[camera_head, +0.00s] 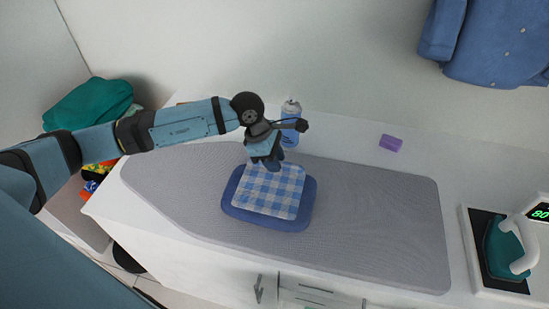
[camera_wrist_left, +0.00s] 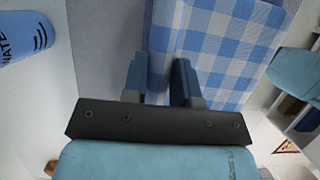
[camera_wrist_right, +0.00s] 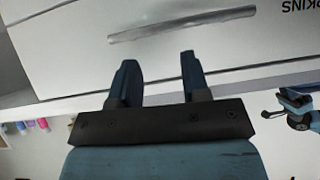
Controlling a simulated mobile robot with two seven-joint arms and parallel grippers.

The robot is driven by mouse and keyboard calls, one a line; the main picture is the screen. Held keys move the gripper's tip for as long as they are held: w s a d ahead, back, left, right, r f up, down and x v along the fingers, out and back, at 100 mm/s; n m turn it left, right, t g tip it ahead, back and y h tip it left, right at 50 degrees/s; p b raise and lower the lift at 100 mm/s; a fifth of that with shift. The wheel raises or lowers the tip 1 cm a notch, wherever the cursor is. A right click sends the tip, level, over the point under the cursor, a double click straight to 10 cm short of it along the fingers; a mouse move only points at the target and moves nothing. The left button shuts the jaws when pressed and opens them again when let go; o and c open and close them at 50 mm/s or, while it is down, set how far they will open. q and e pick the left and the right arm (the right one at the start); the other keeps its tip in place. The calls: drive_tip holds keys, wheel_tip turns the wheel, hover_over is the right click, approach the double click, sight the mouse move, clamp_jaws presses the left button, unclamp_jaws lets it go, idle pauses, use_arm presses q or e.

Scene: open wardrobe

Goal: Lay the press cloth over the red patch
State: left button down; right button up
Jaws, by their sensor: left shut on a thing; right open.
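The press cloth (camera_head: 276,194) is a blue-and-white checked square. In the head view it lies over a blue pad or folded fabric (camera_head: 234,212) on the grey ironing surface. My left gripper (camera_head: 268,163) is at the cloth's far-left edge, shut on it. In the left wrist view the cloth (camera_wrist_left: 215,45) spreads from between the fingers to the right. No red patch shows in any view; whether the cloth covers it cannot be seen. My right gripper (camera_wrist_right: 158,78) is open and empty, seen only in its wrist view.
A blue-and-white spray can (camera_head: 291,122) stands behind the cloth, close to my left gripper. A purple block (camera_head: 390,143) lies at the back. A teal iron (camera_head: 507,245) stands at the right. White drawers (camera_wrist_right: 200,45) face my right gripper. The ironing surface's right side is clear.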

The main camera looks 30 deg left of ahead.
use_arm(q)
drive_tip(key=c, duration=0.8)
unclamp_jaws()
drive_tip(key=shift+r, duration=0.1)
drive_tip(key=b+v, duration=0.1)
drive_tip(key=v, duration=1.2)
drive_tip(key=shift+s+a+r, duration=0.15)
drive_tip(key=shift+a+r, duration=0.05)
drive_tip(key=shift+r, duration=0.1)
drive_tip(key=shift+s+f, duration=0.1)
